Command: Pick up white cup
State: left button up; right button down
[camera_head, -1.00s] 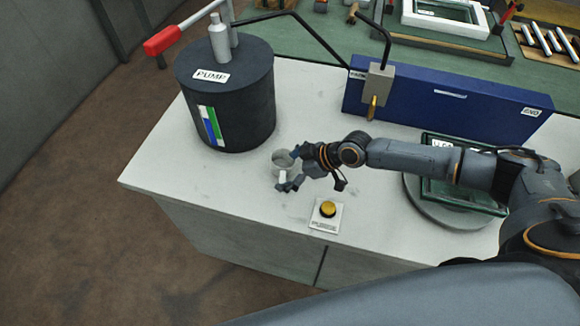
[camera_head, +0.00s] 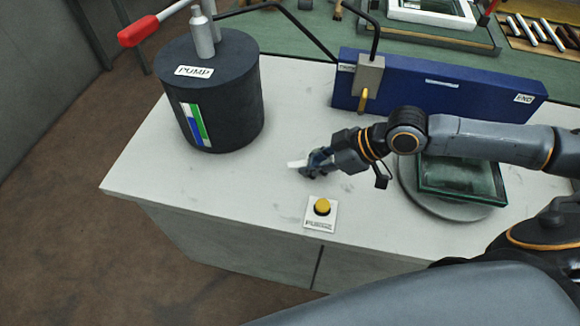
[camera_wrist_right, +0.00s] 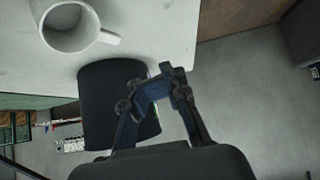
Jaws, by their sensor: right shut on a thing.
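The white cup (camera_wrist_right: 60,38) shows at the upper left of the right wrist view, cut by the top edge, with its handle on the right and its opening visible. In the head view only a small white part of the cup (camera_head: 297,163) shows at my right fingertips; the rest cannot be made out. My left gripper is not in view.
A dark pump (camera_head: 212,95) with a red-handled lever stands on the white counter (camera_head: 150,175) at the left. A yellow button on a white plate (camera_head: 320,216) lies just in front of the gripper. A blue box (camera_head: 430,90) and a round stand with a glass-topped frame (camera_head: 462,178) are behind and right.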

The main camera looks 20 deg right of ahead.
jog(key=shift+s+d+r, duration=0.35)
jog(key=shift+s, duration=0.25)
jog(key=shift+s+d+r, duration=0.3)
jog(key=shift+s+r, duration=0.05)
jog(key=shift+s, duration=0.25)
jog(key=shift+s+d+r, duration=0.35)
jog(key=shift+s, duration=0.25)
jog(key=shift+c, duration=2.1)
grip_release()
